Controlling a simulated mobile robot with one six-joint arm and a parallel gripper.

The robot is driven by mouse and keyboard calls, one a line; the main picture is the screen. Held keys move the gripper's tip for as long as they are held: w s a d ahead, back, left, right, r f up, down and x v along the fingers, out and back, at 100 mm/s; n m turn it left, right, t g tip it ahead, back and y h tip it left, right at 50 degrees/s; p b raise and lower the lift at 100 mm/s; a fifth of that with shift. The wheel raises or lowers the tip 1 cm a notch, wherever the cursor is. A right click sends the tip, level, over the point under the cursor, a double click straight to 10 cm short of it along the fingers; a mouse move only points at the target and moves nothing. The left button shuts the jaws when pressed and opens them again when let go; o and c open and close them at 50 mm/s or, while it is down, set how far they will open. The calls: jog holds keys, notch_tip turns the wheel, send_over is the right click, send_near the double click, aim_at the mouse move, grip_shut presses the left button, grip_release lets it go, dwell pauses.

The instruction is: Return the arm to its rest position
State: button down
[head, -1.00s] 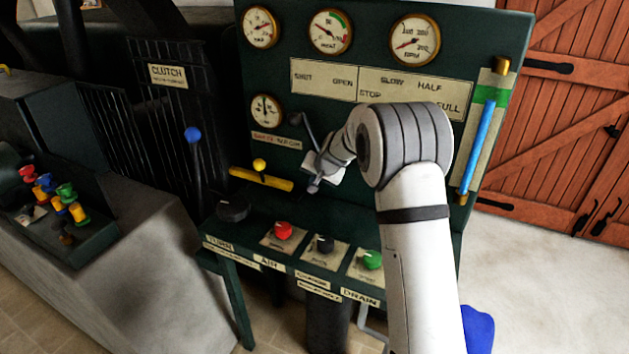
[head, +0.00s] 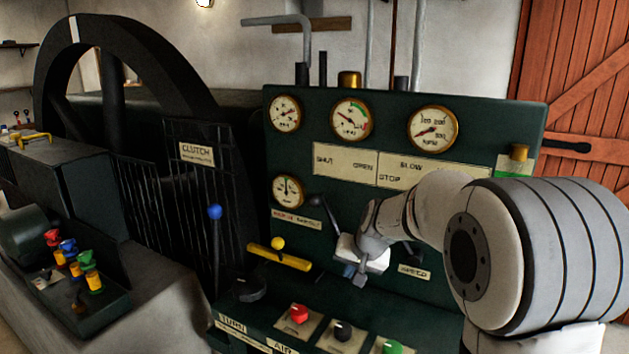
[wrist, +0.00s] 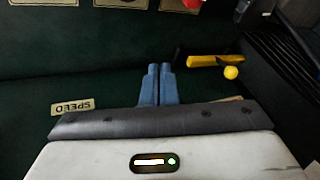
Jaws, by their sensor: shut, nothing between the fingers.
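My arm reaches in from the right of the head view, its large white and grey joint (head: 540,255) close to the camera. My gripper (head: 358,277) is in front of the dark green control panel (head: 500,110), above the sloping desk part. In the wrist view the two blue fingers (wrist: 158,84) are together with nothing between them. The white gripper body fills the bottom of that view. A black-knobbed lever (head: 318,202) is just left of my wrist, and I cannot tell how near it is in depth.
Round gauges (head: 352,119) line the panel top. A yellow bar with a yellow knob (head: 278,244), a blue-knobbed clutch lever (head: 215,212), and red (head: 299,313), black (head: 343,330) and green (head: 392,347) knobs are near my gripper. A large flywheel (head: 165,52) stands at left.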

jog(key=s+d+n+g+h, duration=0.1)
jog(key=s+d, duration=0.2)
jog(key=s, duration=1.2)
jog(key=s+d+n+g+h, duration=0.1)
jog(key=s+d, duration=0.2)
jog(key=s, duration=1.2)
jog(key=shift+r+g, duration=0.3)
jog(key=shift+r, duration=0.15)
jog(key=shift+d, duration=0.1)
